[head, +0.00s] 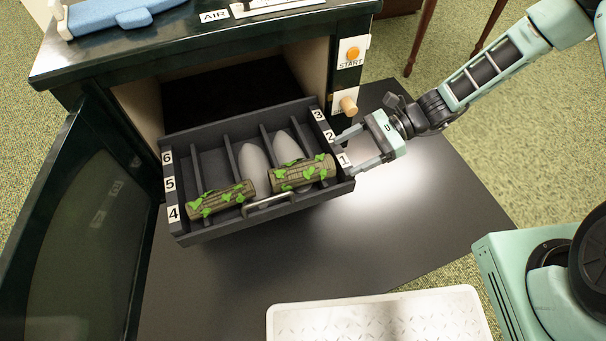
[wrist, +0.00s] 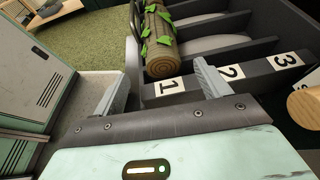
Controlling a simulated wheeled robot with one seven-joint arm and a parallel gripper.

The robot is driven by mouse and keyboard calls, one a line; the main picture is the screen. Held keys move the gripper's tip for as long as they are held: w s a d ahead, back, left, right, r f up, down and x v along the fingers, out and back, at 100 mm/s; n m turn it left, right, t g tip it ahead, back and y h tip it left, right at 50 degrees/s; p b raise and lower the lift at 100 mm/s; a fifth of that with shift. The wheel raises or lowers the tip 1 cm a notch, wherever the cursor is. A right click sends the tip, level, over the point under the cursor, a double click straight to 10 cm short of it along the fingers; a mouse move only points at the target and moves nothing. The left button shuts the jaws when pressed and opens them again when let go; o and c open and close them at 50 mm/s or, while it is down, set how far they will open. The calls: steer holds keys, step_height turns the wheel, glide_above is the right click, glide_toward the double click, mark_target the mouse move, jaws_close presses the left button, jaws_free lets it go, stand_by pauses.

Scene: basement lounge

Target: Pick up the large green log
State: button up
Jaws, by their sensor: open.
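Two brown logs with green leaves lie across the front of a dark pulled-out drawer (head: 250,222). The right log (head: 318,172) lies beside the label 1; the left log (head: 221,199) lies by the label 4. My gripper (head: 346,155) is open and empty at the drawer's right side, by labels 1 and 2. In the wrist view one log (wrist: 159,42) lies end-on just beyond my open fingers (wrist: 160,74), with the drawer's side wall between. No finger appears around a log.
Pale oval objects (head: 254,162) lie in the drawer's divided slots. A metal handle (head: 268,203) crosses its front. An open cabinet door (head: 85,235) stands left. A knob (head: 349,104) sticks out above my gripper. A white textured plate (head: 380,318) lies in front; the dark mat (head: 330,255) is clear.

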mark_target(333, 161)
steer(key=shift+s+a+f, duration=0.2)
steer(key=shift+a+f, duration=0.1)
steer(key=shift+a, duration=0.35)
steer(key=b+x, duration=0.3)
steer(key=x, duration=0.1)
steer(key=shift+a+f, duration=0.25)
steer(key=shift+a, duration=0.4)
steer(key=c, duration=1.2)
